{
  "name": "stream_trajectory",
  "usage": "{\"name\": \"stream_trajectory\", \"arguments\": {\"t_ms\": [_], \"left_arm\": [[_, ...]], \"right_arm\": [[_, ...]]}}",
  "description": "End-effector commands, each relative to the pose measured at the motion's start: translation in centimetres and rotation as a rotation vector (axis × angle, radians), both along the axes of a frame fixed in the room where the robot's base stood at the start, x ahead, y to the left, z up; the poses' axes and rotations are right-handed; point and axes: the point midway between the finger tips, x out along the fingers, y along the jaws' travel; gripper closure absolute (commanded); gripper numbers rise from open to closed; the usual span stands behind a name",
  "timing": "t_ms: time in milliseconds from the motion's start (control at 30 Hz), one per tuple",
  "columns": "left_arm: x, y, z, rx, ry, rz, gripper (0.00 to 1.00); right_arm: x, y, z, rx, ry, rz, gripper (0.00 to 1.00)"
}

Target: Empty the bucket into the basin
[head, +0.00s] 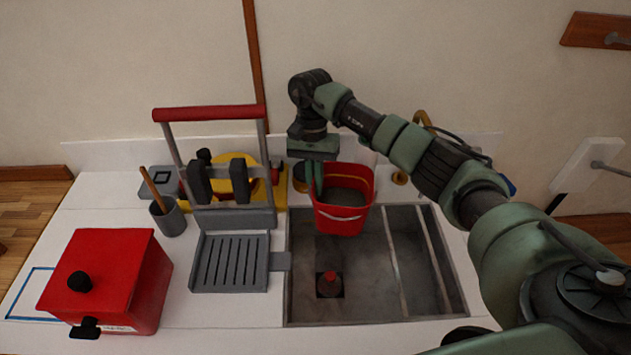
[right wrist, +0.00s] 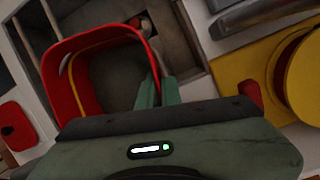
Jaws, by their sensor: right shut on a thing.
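The red bucket (head: 342,218) is over the back of the grey basin (head: 355,255), roughly upright with its mouth upward. A grey surface shows inside it; I cannot tell whether that is contents or the bucket's floor. My right gripper (head: 315,178) is shut on the bucket's rim at its left side. In the right wrist view, the gripper's green fingers (right wrist: 158,92) pinch the rim of the bucket (right wrist: 58,85). The bucket hides part of the basin's back edge. My left gripper is out of view.
A red-topped plug (head: 330,284) sits on the basin floor. Left of the basin stand a grey slotted rack (head: 230,262), a red-handled press-like frame (head: 208,113), a grey cup (head: 168,217) and a red box (head: 110,275). The basin's front and right are open.

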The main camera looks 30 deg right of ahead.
Motion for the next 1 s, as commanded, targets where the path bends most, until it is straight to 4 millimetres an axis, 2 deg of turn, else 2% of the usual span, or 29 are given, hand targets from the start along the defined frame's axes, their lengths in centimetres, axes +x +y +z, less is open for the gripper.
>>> {"name": "stream_trajectory", "arguments": {"t_ms": [33, 167, 533, 1000], "left_arm": [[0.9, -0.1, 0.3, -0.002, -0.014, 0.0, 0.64], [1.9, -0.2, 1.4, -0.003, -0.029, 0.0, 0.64], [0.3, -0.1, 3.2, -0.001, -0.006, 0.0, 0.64], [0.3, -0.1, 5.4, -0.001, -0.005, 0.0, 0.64]], "right_arm": [[0.0, 0.0, 0.2, 0.002, -0.007, 0.0, 1.0], [0.0, 0.0, 0.8, 0.007, -0.042, 0.0, 1.0], [0.2, 0.0, 2.1, 0.025, -0.158, -0.001, 1.0], [-0.3, -0.1, 4.0, 0.063, -0.401, 0.0, 1.0]]}}
